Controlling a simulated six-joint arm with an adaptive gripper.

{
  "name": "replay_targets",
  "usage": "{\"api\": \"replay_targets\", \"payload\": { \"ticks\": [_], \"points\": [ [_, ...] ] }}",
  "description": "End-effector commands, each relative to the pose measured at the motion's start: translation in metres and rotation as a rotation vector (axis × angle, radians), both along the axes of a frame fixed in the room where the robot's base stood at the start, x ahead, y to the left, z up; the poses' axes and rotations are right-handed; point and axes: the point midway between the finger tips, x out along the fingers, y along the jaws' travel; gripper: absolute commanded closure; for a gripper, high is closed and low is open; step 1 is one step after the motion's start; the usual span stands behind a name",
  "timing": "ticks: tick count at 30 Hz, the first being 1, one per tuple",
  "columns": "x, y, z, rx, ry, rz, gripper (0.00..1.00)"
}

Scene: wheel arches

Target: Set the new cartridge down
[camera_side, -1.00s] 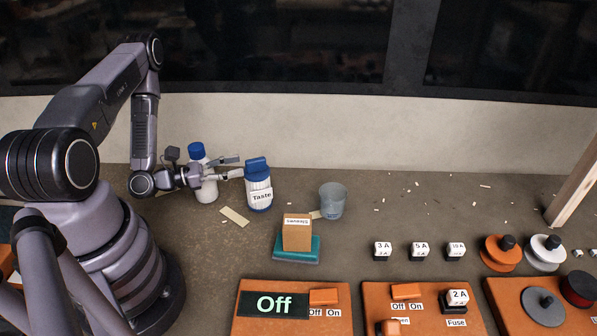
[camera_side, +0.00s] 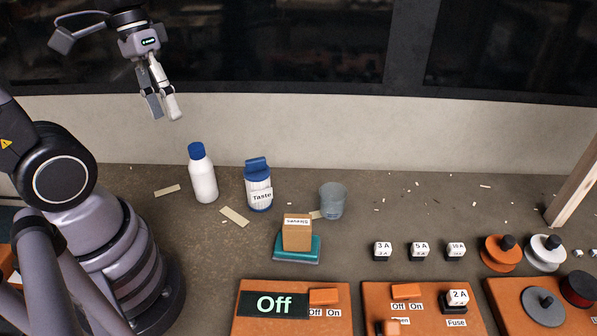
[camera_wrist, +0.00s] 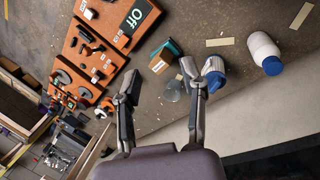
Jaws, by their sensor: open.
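The cartridge is probably the white, ribbed container with a blue top and a "Taste" label (camera_side: 258,188). It stands upright on the bench, right of a white bottle with a blue cap (camera_side: 203,178). In the wrist view the container (camera_wrist: 215,72) shows near the right fingertip, and the bottle (camera_wrist: 263,50) lies further right. My gripper (camera_side: 164,107) is raised high at the upper left, well clear of the bench. Its fingers are apart with nothing between them; the wrist view also shows the gripper (camera_wrist: 160,80) open.
A grey translucent cup (camera_side: 333,203) stands right of the container. A brown box (camera_side: 297,235) sits on a teal base (camera_side: 283,254) in front. Orange panels (camera_side: 292,325) with switches and fuses line the front. Pale strips (camera_side: 235,217) lie on the bench. A wall stands behind.

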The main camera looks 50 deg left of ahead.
Motion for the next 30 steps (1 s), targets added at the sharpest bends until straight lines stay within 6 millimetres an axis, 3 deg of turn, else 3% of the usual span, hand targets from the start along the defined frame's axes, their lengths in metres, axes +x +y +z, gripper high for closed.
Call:
{"api": "replay_targets", "payload": {
  "ticks": [3,9,30],
  "points": [
    [-0.004,0.013,0.025,0.16,-0.233,-0.069,0.58],
    [-0.006,0.026,0.052,0.292,-0.456,-0.107,0.58],
    [-0.007,0.028,0.056,0.309,-0.486,-0.111,0.58]
  ]
}}
